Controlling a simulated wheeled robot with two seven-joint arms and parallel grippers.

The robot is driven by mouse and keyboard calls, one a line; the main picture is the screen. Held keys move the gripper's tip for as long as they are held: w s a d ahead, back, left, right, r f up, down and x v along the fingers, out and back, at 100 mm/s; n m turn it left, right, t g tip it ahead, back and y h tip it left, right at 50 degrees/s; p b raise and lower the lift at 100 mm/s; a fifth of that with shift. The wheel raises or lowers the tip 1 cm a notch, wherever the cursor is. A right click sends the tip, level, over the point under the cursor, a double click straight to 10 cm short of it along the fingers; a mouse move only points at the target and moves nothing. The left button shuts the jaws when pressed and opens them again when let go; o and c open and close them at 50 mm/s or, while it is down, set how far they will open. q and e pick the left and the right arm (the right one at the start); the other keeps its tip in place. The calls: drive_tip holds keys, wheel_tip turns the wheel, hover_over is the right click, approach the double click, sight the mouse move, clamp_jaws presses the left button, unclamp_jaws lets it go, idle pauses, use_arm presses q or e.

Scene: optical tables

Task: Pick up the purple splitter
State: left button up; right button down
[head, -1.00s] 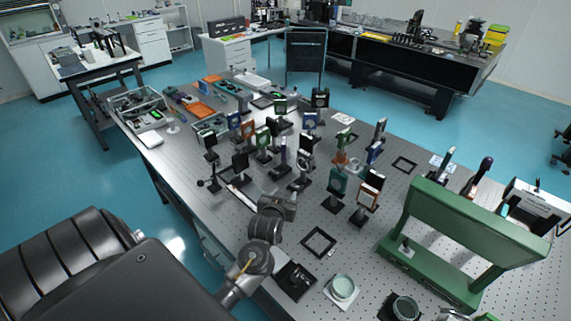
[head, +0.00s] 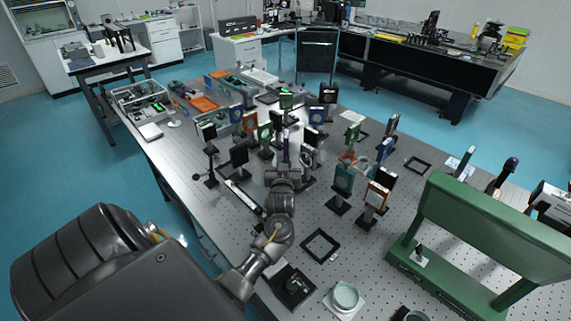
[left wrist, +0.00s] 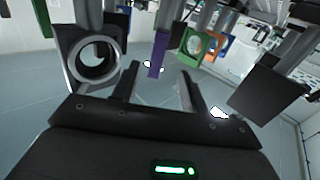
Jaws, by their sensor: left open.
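The purple splitter (left wrist: 158,52) is a narrow purple plate on a post. In the left wrist view, where the scene appears inverted, it hangs just beyond the fingertips, about midway between them. My left gripper (left wrist: 160,88) is open with nothing between its fingers, and the splitter looks a little ahead of it. In the head view my left gripper (head: 296,147) is low among the mounted optics near the middle of the table, and the splitter is hard to make out there. My right gripper is out of view.
A black ring mount (left wrist: 94,60) and a dark square plate (left wrist: 268,92) stand close on either side of the gripper. Green (left wrist: 191,42) and orange (left wrist: 213,46) mounts are behind. A large green frame (head: 485,235) stands at right on the perforated table.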

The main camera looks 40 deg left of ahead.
sight(286, 149)
use_arm(q)
drive_tip(key=x, duration=0.3)
drive_tip(key=shift+w+a+f, duration=0.1)
drive_tip(key=shift+w+a, duration=0.05)
drive_tip(key=shift+w, duration=0.1)
drive_tip(key=shift+w+a+r+p, duration=0.2)
drive_tip(key=shift+w+r+p, duration=0.05)
drive_tip(key=shift+p, duration=0.25)
drive_tip(key=p+x, duration=0.1)
drive_tip(key=x, duration=0.2)
drive_tip(key=shift+w+f, duration=0.1)
drive_tip(key=shift+w, duration=0.15)
drive_tip(key=shift+w+a+f, duration=0.1)
drive_tip(key=shift+w+a, duration=0.25)
drive_tip(key=shift+c, duration=0.4)
clamp_jaws()
